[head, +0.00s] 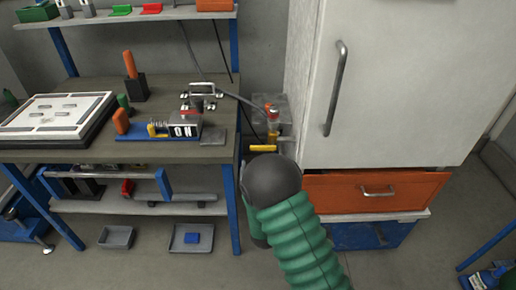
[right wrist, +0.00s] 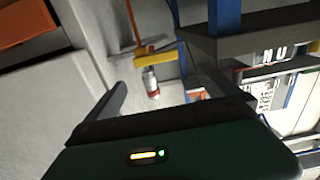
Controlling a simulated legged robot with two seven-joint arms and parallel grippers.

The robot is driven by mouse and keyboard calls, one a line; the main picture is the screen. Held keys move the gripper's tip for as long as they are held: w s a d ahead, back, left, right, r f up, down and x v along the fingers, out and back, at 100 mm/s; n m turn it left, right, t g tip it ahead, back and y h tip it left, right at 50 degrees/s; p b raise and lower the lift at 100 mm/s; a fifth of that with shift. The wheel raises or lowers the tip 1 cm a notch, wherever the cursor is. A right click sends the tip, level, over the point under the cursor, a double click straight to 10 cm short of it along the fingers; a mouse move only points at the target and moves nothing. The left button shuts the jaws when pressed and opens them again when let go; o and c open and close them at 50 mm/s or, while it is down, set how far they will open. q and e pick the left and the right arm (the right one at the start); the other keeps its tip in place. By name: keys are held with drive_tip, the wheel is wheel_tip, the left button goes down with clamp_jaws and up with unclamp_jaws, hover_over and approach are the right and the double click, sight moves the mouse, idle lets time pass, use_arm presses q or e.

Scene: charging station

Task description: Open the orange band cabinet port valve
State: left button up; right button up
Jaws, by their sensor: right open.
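The white cabinet (head: 400,80) has an orange band (head: 375,191) with a handle low on its front. At its left side, in the gap by the workbench, a small port valve has a yellow lever (head: 262,148) and a brass-coloured and red body (head: 273,122). In the right wrist view the yellow lever (right wrist: 155,53) lies across the pipe, with a metal and red fitting (right wrist: 151,85) below it in the picture. My right gripper (right wrist: 163,95) is open and empty, with the valve ahead between its fingers, apparently not touched. Its fingers are hidden in the head view. My left gripper is not in view.
The workbench (head: 60,152) with blue legs stands close left of the valve and holds a clamp device and a framed panel (head: 55,115). A grey box (head: 265,108) sits behind the valve. The gap between bench and cabinet is narrow.

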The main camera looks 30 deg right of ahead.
sight(263, 148)
drive_tip(key=x, duration=0.5)
drive_tip(key=b+x, duration=0.1)
drive_tip(key=x, duration=0.4)
drive_tip(key=shift+s+d+f, duration=0.15)
drive_tip(key=shift+d+f, duration=0.1)
drive_tip(key=shift+d, duration=0.15)
drive_tip(key=shift+w+r, duration=0.15)
drive_tip(key=shift+w, duration=0.3)
drive_tip(key=shift+d, duration=0.15)
drive_tip(key=c, duration=1.9)
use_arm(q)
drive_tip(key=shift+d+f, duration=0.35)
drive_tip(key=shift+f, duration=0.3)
